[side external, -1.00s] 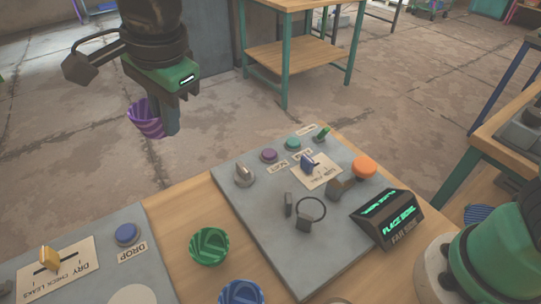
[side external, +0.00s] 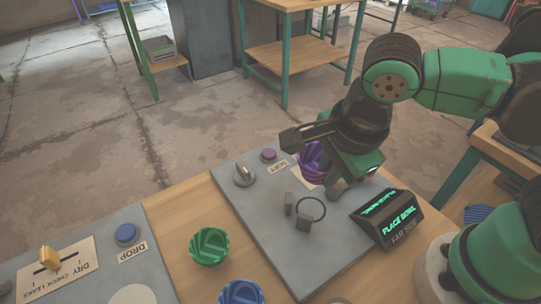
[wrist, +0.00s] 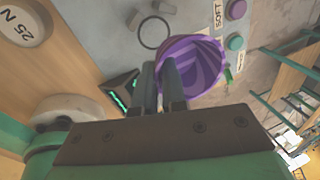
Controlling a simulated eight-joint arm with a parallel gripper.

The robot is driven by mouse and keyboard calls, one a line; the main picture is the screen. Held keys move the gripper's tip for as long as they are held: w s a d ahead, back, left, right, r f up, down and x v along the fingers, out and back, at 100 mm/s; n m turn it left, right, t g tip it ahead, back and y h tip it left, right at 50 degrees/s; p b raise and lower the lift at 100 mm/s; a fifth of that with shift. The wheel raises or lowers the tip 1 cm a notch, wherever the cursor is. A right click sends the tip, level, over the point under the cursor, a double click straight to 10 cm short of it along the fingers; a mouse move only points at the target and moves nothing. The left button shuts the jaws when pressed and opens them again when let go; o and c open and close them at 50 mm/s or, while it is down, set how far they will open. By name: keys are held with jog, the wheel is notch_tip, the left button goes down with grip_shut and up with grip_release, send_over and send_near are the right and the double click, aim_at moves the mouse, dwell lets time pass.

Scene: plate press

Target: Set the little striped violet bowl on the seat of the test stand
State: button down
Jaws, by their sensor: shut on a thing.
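The striped violet bowl (side external: 312,163) hangs from my gripper (side external: 334,178) above the far right part of the grey test stand panel (side external: 262,232). In the wrist view the bowl (wrist: 195,62) shows its striped inside, and my gripper's fingers (wrist: 160,82) are shut on its near rim. The bowl and my gripper hide the panel's far right controls in the side view.
A knob (side external: 244,174) and purple button (side external: 268,155) rise at the far left. A green bowl (side external: 209,245) and blue bowl (side external: 241,292) stand left of the panel.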

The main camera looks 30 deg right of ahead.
aim_at(316, 217)
jog(key=shift+s+d+f, duration=0.1)
jog(key=shift+f, duration=3.85)
jog(key=shift+f, duration=0.6)
jog(key=c, duration=0.9)
grip_release()
jog(key=shift+o, duration=0.2)
jog(key=shift+r, duration=0.1)
jog(key=shift+v, duration=2.7)
